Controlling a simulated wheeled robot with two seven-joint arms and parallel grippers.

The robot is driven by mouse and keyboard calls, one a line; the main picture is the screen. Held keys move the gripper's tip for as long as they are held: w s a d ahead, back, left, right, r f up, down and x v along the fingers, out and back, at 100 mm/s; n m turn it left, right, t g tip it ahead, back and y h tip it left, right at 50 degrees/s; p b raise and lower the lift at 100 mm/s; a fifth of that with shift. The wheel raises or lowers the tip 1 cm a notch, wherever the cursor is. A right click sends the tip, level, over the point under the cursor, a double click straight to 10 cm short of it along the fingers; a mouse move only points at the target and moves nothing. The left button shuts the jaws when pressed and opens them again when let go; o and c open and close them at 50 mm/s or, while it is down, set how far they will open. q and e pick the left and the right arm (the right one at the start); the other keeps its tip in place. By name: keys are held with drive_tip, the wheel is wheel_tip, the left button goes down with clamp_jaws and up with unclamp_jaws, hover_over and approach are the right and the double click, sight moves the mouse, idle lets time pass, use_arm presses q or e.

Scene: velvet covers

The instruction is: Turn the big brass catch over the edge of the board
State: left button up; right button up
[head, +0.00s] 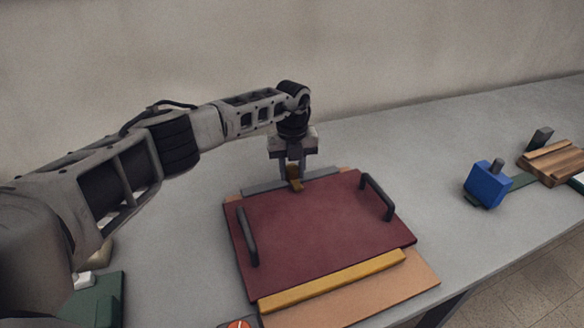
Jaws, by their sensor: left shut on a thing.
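A dark red board (318,228) with two black handles lies on a tan base in the middle of the table. The brass catch (294,184) is at the board's far edge, small in view and partly hidden by my gripper. My left gripper (293,177) reaches down over that edge and is shut on the brass catch. Whether the catch lies over the board's edge or beside it, I cannot tell. My right gripper is not in view.
A yellow strip (334,280) runs along the board's near edge. A blue block (487,185) with a grey peg stands at right, near a wooden piece (555,162). A green object (100,300) is at lower left. The grey table is clear between board and blue block.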

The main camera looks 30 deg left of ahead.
sight(292, 167)
use_arm(q)
drive_tip(key=shift+r, duration=0.1)
drive_tip(key=o, duration=1)
drive_tip(key=shift+c, duration=0.2)
wheel_tip(292, 167, up, 16)
